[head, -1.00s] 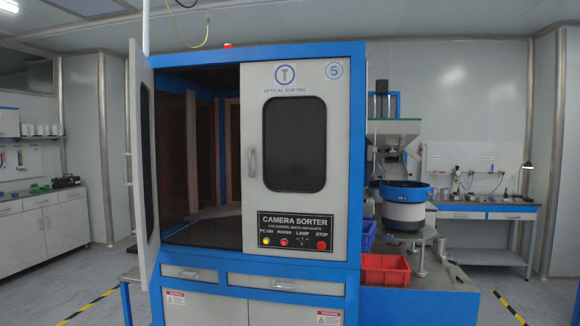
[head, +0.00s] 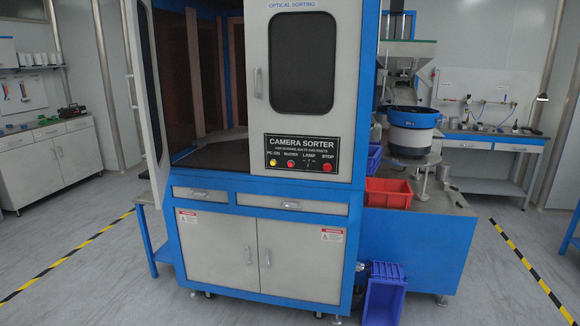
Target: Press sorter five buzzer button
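The camera sorter (head: 349,150) is a blue and grey cabinet in the middle of the head view. Its black button panel (head: 302,147) sits low on the closed right door (head: 256,125). Under the panel's labels are a yellow button (head: 272,163) below PC-ON, a small red buzzer button (head: 290,164) below BUZZER, a small lamp switch (head: 308,162) and a larger red stop button (head: 328,166). The sorter's number badge is cut off above the picture. My gripper is not in view.
The sorter's left door (head: 143,90) stands open toward me. A red bin (head: 388,194) stands on the blue base at right, and a blue crate (head: 384,297) is on the floor. Yellow-black floor tape runs on both sides. The floor at left is clear.

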